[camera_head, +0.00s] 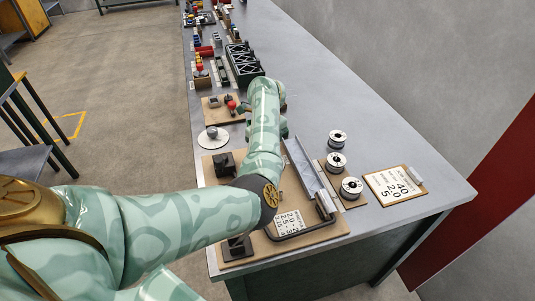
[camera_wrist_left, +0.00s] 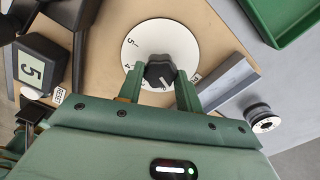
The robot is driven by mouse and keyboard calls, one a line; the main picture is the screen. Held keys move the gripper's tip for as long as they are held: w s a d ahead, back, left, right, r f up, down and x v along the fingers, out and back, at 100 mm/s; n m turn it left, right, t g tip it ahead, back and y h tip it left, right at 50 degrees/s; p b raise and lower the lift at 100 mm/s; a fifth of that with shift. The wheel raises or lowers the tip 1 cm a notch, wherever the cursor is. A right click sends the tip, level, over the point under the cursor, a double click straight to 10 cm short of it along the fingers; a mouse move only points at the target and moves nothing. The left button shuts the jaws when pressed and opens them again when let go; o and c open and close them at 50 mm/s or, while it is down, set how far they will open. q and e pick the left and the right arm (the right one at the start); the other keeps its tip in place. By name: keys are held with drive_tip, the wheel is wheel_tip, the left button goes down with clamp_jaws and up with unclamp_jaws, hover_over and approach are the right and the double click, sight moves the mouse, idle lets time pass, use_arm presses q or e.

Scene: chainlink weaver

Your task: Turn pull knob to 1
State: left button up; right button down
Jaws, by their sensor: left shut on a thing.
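The black pull knob (camera_wrist_left: 159,73) stands at the middle of a white round dial (camera_wrist_left: 183,43) in the left wrist view. A 5 reads on the dial's left side; its lower edge is covered by my gripper. A white mark on the knob faces the bottom of the picture; I cannot tell which number it meets. My left gripper (camera_wrist_left: 160,83) is shut on the knob, one finger on each side. In the head view my forearm hides the knob and dial. My right gripper is not in view.
A metal angle bar (camera_wrist_left: 229,84) and a spool (camera_wrist_left: 263,119) lie right of the dial. A green tray (camera_wrist_left: 262,29) is at upper right, and a black box marked 5 (camera_wrist_left: 42,67) at left. In the head view several spools (camera_head: 351,187) stand beside the board (camera_head: 330,233).

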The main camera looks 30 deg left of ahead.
use_arm(q)
drive_tip(key=shift+n+b, duration=1)
drive_tip(key=shift+n, duration=1)
drive_tip(key=shift+a, duration=0.1)
drive_tip(key=o, duration=1)
wheel_tip(320, 180, up, 16)
drive_tip(key=p, duration=0.5)
drive_tip(key=shift+r, duration=0.15)
